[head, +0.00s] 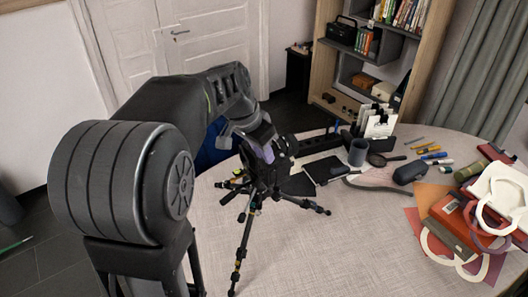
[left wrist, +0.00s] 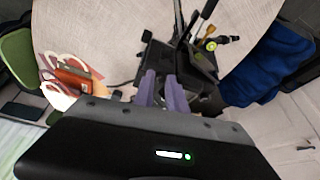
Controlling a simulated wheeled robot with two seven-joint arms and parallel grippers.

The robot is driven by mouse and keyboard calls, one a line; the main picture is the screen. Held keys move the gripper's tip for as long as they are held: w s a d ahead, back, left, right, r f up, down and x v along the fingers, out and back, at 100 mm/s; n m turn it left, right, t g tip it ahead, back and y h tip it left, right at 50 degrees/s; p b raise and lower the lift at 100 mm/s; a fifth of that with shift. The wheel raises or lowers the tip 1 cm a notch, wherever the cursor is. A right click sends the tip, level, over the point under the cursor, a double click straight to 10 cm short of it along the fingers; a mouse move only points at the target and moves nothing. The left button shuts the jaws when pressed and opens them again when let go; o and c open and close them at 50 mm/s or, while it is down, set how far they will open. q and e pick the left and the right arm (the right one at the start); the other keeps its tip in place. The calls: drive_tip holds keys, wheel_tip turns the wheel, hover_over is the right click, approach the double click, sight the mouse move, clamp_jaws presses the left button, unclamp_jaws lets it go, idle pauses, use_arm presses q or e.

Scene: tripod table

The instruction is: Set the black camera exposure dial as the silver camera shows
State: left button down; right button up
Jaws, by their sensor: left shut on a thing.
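A dark tripod (head: 244,240) stands on the table with its legs spread. The black camera (head: 283,150) is at its top, largely covered by my arm. My left gripper (head: 266,155) reaches it from the upper left. In the left wrist view its two purple fingers (left wrist: 162,97) are closed on a small dark part at the black camera (left wrist: 168,60), which by its place is the exposure dial. The fingers hide the dial and its marks. I cannot make out the silver camera for certain in either view. My right gripper is in neither view.
Several markers lie behind. A pile of books and white rings (head: 487,200) fills the right edge. The front middle of the table (head: 340,250) is clear.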

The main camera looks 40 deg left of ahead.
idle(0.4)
use_arm(q)
drive_tip(key=c, duration=1.3)
unclamp_jaws()
drive_tip(key=shift+c, duration=0.2)
